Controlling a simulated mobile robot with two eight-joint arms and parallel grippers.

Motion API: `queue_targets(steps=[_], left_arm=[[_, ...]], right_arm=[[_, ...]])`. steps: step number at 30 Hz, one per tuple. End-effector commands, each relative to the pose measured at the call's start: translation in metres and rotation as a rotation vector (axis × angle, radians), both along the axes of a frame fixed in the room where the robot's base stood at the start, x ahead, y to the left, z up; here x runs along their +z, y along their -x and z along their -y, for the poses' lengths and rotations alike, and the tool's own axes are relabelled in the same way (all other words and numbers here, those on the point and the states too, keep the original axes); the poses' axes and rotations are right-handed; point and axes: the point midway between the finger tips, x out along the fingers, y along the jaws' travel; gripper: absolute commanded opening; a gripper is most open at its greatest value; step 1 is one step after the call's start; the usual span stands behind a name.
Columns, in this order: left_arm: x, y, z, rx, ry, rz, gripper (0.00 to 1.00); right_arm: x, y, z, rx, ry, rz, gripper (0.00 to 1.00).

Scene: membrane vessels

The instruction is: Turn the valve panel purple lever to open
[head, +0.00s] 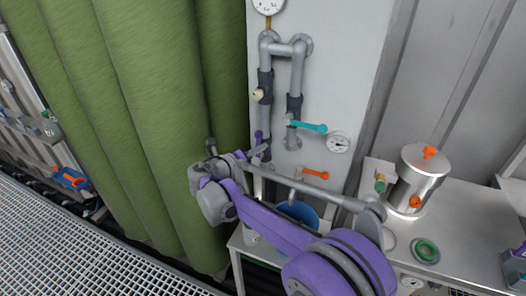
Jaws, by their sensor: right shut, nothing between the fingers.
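The white valve panel (335,60) stands upright at the back, with grey pipes on it. The purple lever (258,137) is a small upright handle at the panel's left side, and its lower part is hidden behind my right arm. My right arm reaches in from the lower right, and its gripper (260,150) is shut and empty, close to the lever. I cannot tell whether it touches the lever. My left gripper is out of view.
A blue bucket (298,212) is below. A steel vessel (418,180) stands on the bench at right. Large green vertical membranes (150,110) are close at left.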

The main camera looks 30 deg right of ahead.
Motion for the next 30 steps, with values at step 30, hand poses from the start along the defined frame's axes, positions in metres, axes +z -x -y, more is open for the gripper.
queue_targets(steps=[30], left_arm=[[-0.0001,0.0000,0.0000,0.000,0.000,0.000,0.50]], right_arm=[[0.0014,-0.0005,0.0036,0.002,0.000,0.001,0.00]])
